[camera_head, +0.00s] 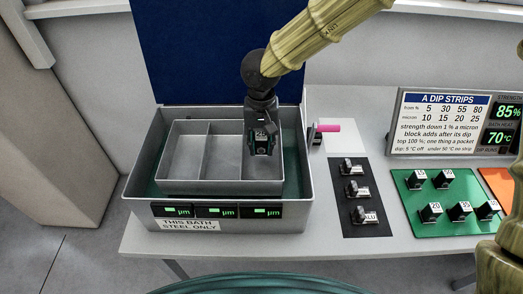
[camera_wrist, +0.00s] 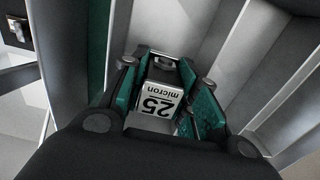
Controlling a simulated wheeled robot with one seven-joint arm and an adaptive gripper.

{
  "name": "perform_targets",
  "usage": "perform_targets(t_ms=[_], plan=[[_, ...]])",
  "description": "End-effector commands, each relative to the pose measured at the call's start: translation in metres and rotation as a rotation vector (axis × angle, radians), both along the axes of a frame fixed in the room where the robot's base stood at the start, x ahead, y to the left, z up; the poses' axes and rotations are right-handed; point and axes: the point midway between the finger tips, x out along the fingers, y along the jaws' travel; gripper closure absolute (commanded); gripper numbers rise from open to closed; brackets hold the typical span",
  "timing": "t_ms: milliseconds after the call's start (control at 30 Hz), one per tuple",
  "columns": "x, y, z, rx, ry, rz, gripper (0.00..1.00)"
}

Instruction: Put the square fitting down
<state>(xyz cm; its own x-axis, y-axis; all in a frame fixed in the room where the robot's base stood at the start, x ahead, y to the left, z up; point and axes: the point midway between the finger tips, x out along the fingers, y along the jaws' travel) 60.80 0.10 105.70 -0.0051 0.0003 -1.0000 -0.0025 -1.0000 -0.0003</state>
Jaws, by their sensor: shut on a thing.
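My gripper (camera_head: 262,150) points down over the right compartment of the grey bath (camera_head: 140,196). It is shut on a small dark piece with a white label reading "25 micron" (camera_wrist: 160,102), which I take to be the square fitting. In the wrist view the piece sits between the two green-padded fingers (camera_wrist: 158,100). Its lower part is hidden in the head view, so I cannot tell whether it touches the compartment floor. The inner tray (camera_head: 190,187) has upright dividers, and its left and middle compartments look empty.
A raised blue panel (camera_head: 190,50) stands behind the bath. A black mat (camera_head: 370,229) with several fittings lies to the right, with a pink-handled item (camera_head: 327,128) behind it. A green mat (camera_head: 462,221) holds several numbered blocks. A sign (camera_head: 440,122) stands at the back right.

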Motion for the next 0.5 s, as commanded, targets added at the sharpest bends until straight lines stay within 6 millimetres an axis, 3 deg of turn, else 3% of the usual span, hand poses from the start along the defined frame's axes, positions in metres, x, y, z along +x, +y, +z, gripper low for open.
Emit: perform_targets(t_ms=[300,500], plan=[[-0.001,0.002,-0.030,-0.002,0.002,0.004,1.00],[0.000,0.002,-0.040,0.001,0.000,0.003,1.00]])
